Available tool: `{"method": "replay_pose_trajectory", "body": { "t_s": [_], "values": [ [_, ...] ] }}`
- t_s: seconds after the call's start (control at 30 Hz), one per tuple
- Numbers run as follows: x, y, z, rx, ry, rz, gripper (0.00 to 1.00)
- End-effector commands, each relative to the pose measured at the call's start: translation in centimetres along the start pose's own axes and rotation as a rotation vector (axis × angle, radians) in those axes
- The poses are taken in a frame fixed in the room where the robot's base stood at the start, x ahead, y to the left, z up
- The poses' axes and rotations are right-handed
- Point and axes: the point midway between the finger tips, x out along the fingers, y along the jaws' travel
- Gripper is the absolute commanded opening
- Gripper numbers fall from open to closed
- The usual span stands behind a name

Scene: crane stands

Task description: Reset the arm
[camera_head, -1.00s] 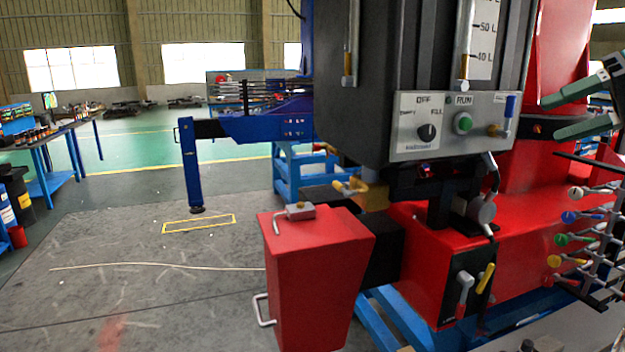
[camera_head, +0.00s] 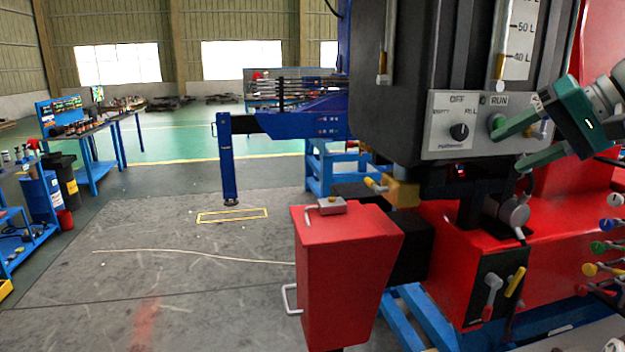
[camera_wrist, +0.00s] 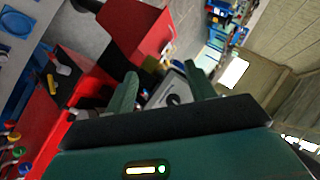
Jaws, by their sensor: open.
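My gripper (camera_head: 508,146) is at the right of the head view, with two green fingers spread apart and nothing between them. It is in front of the grey control panel (camera_head: 462,104) on the black tank; its upper finger overlaps the panel near the RUN label. I cannot tell whether it touches.
A red box (camera_head: 345,262) with a grey handle stands below the tank. Coloured levers (camera_head: 603,246) stick out at the lower right. A blue outrigger leg (camera_head: 228,160) stands at the left. The floor (camera_head: 180,300) at the lower left is mostly clear.

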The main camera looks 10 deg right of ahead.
Motion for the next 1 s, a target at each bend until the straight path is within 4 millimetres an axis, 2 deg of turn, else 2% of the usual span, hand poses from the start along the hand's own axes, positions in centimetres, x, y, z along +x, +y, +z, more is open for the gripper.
{"method": "replay_pose_trajectory", "body": {
  "t_s": [0.03, 0.17, 0.3, 0.4, 0.57, 0.8, 0.9, 1.0],
  "values": [
    [2.1, -0.8, 0.7, 0.005, -0.021, 0.022, 0.54],
    [7.3, -2.2, 3.3, 0.016, -0.062, 0.111, 0.54],
    [12.4, -3.0, 7.5, 0.002, -0.097, 0.222, 0.54],
    [15.4, -3.1, 11.0, -0.028, -0.114, 0.299, 0.54],
    [19.0, -2.3, 17.1, -0.108, -0.129, 0.406, 0.54],
    [23.0, 0.7, 26.0, -0.296, -0.128, 0.518, 0.54],
    [24.4, 2.3, 29.3, -0.388, -0.122, 0.54, 0.54],
    [25.5, 3.6, 31.7, -0.464, -0.117, 0.548, 0.54]
  ]
}}
